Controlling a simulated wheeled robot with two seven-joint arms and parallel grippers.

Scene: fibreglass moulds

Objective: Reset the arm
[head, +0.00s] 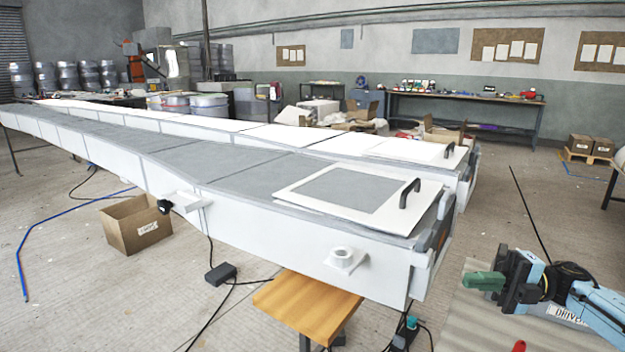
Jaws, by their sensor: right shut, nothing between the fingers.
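My right arm (592,305), light blue and black, reaches in from the lower right edge. Its right gripper (482,281) points left, with green fingertips together and nothing between them. It is in front of and to the right of the long white mould (330,250), apart from it in the picture. My left arm and gripper are not in view.
A white panel with a grey centre (345,190) and black handle (410,193) lies on the mould's near end. A wooden stool (305,300) stands below. A cardboard box (137,222), black cables and a blue hose (60,215) lie on the floor. A workbench (465,100) lines the back wall.

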